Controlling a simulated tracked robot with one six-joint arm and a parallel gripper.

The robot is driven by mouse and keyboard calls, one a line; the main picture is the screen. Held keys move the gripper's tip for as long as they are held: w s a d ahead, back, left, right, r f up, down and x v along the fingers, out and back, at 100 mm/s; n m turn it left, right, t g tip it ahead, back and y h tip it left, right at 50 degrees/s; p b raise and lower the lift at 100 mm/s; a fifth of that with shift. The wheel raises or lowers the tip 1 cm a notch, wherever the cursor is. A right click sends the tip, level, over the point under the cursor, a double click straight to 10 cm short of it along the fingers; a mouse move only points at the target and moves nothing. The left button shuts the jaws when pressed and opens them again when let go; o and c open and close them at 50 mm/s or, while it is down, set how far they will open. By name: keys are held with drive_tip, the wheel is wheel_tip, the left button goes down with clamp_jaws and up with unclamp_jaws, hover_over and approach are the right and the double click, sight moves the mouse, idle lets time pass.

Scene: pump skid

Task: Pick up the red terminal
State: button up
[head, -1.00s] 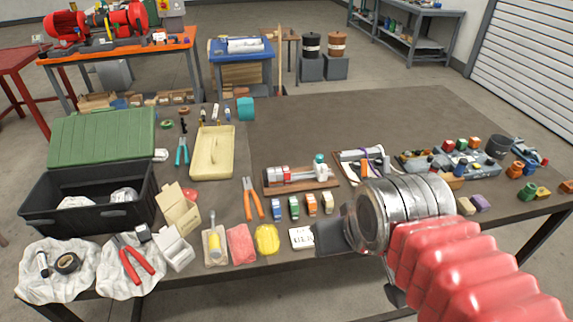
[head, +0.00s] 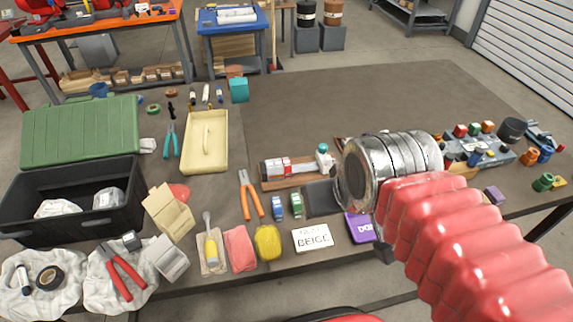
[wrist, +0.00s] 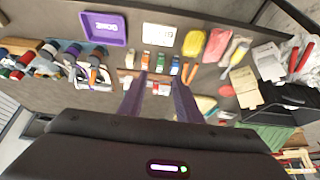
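A wooden-based rail assembly (head: 288,172) with red and white pieces lies on the table, left of my gripper in the head view. Its red part (wrist: 164,86) shows between my fingers in the wrist view. Another small red block (head: 461,130) stands at the back right. I cannot tell which is the red terminal. A blue terminal (head: 277,207) and a green terminal (head: 295,204) stand in front of the rail. My gripper (wrist: 159,76) is open, fingers apart, with nothing visibly held. Its tips are mostly hidden in the head view.
A white "BEIGE" card (head: 312,238) and a purple "DONE" tray (head: 360,227) lie near the front edge. Orange-handled pliers (head: 250,195) lie left of the terminals. A black crate (head: 75,200) and a cream tray (head: 206,142) stand left. The table's back middle is clear.

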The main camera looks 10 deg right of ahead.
drive_tip(key=shift+o, duration=0.5)
drive_tip(key=shift+o, duration=0.9)
drive_tip(key=shift+r, duration=0.1)
drive_tip(key=shift+o, duration=1.4)
drive_tip(key=shift+w+r+m, duration=0.2)
drive_tip(key=shift+w+m, duration=0.1)
drive_tip(key=shift+w, duration=0.2)
drive_tip(key=o, duration=0.4)
drive_tip(key=w+m, duration=0.1)
drive_tip(key=w, duration=0.1)
drive_tip(key=w+r+m+g, duration=0.1)
drive_tip(key=w, duration=0.1)
drive_tip(key=w+r+m, duration=0.1)
drive_tip(key=w+m, duration=0.1)
drive_tip(key=w, duration=0.1)
drive_tip(key=shift+w+a+r+g, duration=0.1)
drive_tip(key=shift+a+r+g, duration=0.05)
drive_tip(key=shift+g, duration=0.15)
drive_tip(key=shift+c, duration=0.2)
drive_tip(key=w+f+m+g, duration=0.1)
drive_tip(key=w+f+m, duration=0.2)
drive_tip(key=w, duration=0.5)
drive_tip(key=w+f+m+g, duration=0.1)
drive_tip(key=w+f+m, duration=0.3)
drive_tip(key=w+m, duration=0.2)
drive_tip(key=w+f+m+g, duration=0.2)
drive_tip(key=w+f+m, duration=0.1)
drive_tip(key=w, duration=0.7)
drive_tip(key=shift+w+f+m, duration=0.2)
drive_tip(key=shift+m, duration=0.5)
